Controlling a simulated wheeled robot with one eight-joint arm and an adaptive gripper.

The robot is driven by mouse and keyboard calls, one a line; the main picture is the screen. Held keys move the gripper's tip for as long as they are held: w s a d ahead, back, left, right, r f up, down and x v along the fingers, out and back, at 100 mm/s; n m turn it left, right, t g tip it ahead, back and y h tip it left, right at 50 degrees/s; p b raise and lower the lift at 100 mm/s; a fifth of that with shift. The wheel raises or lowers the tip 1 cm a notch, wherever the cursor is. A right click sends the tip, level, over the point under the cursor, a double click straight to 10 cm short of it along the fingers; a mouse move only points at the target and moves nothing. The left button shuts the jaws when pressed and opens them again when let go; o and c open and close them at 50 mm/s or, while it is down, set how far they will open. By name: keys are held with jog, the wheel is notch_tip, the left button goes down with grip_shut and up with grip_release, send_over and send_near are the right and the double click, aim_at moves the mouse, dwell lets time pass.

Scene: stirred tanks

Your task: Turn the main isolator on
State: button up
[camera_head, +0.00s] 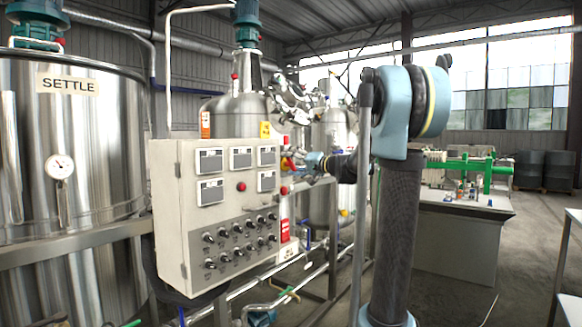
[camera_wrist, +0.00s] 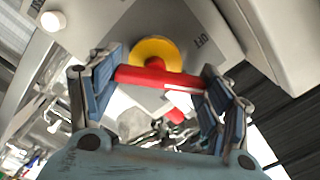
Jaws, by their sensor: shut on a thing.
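The main isolator shows in the wrist view as a red bar handle (camera_wrist: 160,79) on a round yellow plate (camera_wrist: 155,50), fixed to a grey panel. My gripper (camera_wrist: 160,85) has its blue fingers on either side of the red handle and is shut on it. In the head view the red and yellow isolator (camera_head: 288,163) sits at the right edge of the control cabinet. My gripper (camera_head: 306,163) reaches it there from the right. The isolator's markings are partly hidden, with only part of the lettering (camera_wrist: 200,41) readable.
The beige control cabinet (camera_head: 170,215) carries meters, red buttons and several black knobs. A steel tank marked SETTLE (camera_head: 110,130) stands at left. Pipes run low below the cabinet. A bench (camera_head: 450,235) with green pipework stands behind my arm at right. Open floor (camera_head: 530,235) lies at far right.

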jog(key=m, duration=0.6)
jog(key=shift+w+d+f+m, duration=0.15)
jog(key=shift+w+d+m, duration=0.1)
jog(key=shift+m, duration=0.05)
dwell(0.5)
jog(key=o, duration=1.1)
jog(key=v, duration=1.2)
